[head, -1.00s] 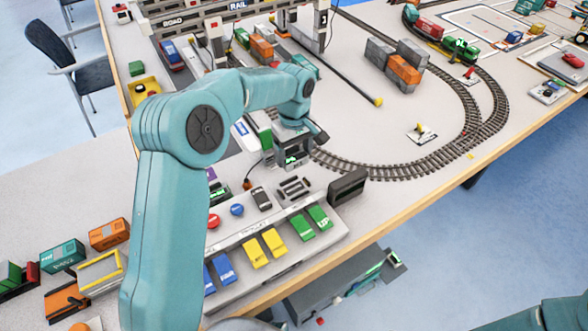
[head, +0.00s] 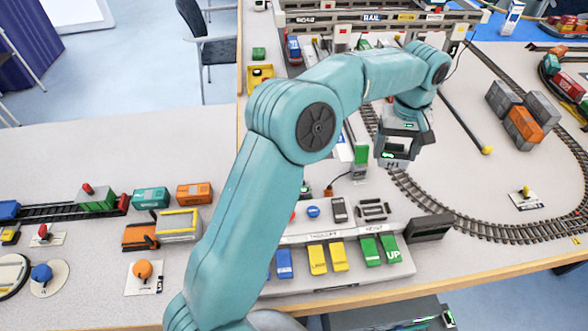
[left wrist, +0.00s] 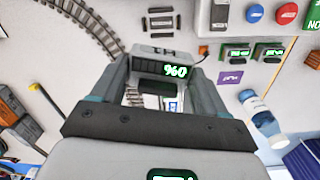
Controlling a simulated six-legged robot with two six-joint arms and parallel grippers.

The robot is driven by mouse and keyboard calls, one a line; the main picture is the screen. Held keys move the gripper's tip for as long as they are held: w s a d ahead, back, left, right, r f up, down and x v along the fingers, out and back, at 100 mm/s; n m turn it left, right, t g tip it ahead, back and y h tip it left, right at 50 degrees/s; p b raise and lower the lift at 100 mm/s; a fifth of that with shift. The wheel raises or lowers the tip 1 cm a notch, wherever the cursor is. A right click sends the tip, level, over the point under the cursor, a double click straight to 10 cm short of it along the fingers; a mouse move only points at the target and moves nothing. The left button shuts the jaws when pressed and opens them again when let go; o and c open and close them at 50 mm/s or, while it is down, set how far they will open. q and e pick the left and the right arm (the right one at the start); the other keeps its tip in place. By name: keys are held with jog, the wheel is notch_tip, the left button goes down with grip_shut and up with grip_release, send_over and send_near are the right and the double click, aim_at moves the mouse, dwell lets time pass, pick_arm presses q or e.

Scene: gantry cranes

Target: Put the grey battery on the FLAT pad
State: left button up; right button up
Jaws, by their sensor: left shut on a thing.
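My left gripper (head: 400,145) hangs over the table beside the curved track, its fingers pointing down. It also shows in the left wrist view (left wrist: 163,78), shut on a grey battery (left wrist: 150,64) with green lit digits. In the head view the battery (head: 389,163) shows only as a small grey part under the gripper, apparently above the table. A dark slotted pad (head: 372,209) lies on the table behind the control panel and also shows in the left wrist view (left wrist: 160,21). I cannot read the word FLAT anywhere. My right gripper is not in view.
A control panel (head: 300,239) with blue, yellow and green keys stands at the front edge. A dark block (head: 430,228) is at its right. Railway track (head: 440,207) curves behind. Grey and orange containers (head: 522,127) stand at the right. A bottle (left wrist: 264,120) shows in the wrist view.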

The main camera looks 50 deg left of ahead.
pick_arm(q)
jog(key=s+a+n, duration=0.1)
jog(key=s+a, duration=0.4)
jog(key=a, duration=0.8)
jog(key=s+a+n, duration=0.2)
jog(key=s+a, duration=0.3)
jog(key=a, duration=0.8)
notch_tip(320, 180, down, 15)
jog(key=shift+s+a+f, duration=0.1)
jog(key=shift+a, duration=0.05)
notch_tip(320, 180, down, 5)
jog(key=shift+f+p, duration=0.1)
jog(key=shift+p, duration=0.35)
jog(key=o, duration=1.2)
jog(key=shift+f, duration=0.1)
jog(key=shift+c, duration=0.2)
